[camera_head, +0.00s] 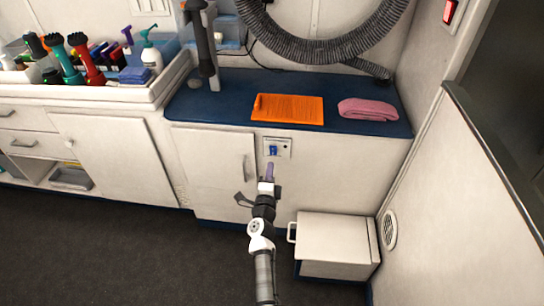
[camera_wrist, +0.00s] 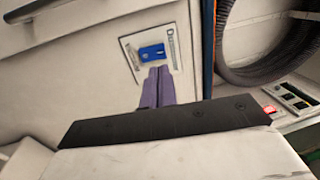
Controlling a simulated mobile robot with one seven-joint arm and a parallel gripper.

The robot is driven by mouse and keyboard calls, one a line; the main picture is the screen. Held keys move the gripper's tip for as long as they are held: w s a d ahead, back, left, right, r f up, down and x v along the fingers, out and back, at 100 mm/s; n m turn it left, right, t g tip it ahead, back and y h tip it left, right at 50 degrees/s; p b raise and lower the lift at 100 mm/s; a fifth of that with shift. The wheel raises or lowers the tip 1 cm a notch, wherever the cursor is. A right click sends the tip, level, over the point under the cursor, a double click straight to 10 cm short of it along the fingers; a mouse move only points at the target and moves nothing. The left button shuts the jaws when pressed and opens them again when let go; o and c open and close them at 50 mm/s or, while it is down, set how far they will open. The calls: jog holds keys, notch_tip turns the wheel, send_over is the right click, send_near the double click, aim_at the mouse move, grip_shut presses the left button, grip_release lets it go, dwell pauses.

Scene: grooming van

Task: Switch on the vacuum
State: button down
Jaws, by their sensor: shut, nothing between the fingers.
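A small pale panel (camera_head: 285,147) with a blue switch (camera_head: 273,150) is set in the front of the white cabinet, just below the blue countertop. In the wrist view the panel (camera_wrist: 172,45) fills the upper middle, with the blue switch (camera_wrist: 152,52) on it. My gripper (camera_head: 270,165) has purple fingers, held together and empty, pointing at the panel. In the wrist view my gripper's fingertips (camera_wrist: 158,70) lie right at the lower edge of the blue switch; I cannot tell whether they touch it. A grey corrugated hose (camera_head: 325,45) hangs above the counter.
An orange mat (camera_head: 287,108) and a folded pink towel (camera_head: 368,109) lie on the blue countertop (camera_head: 215,107). A white box (camera_head: 335,240) stands on the floor right of my arm. A red switch (camera_head: 449,11) is on the right wall. Dark floor is clear at left.

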aim_at(273, 148)
jog(key=w, duration=0.5)
jog(key=shift+w+d+r, duration=0.3)
jog(key=shift+w+r, duration=0.05)
jog(key=shift+r, duration=0.05)
jog(key=shift+w+r, duration=0.25)
jog(key=shift+r, duration=0.15)
jog(key=shift+s, duration=0.1)
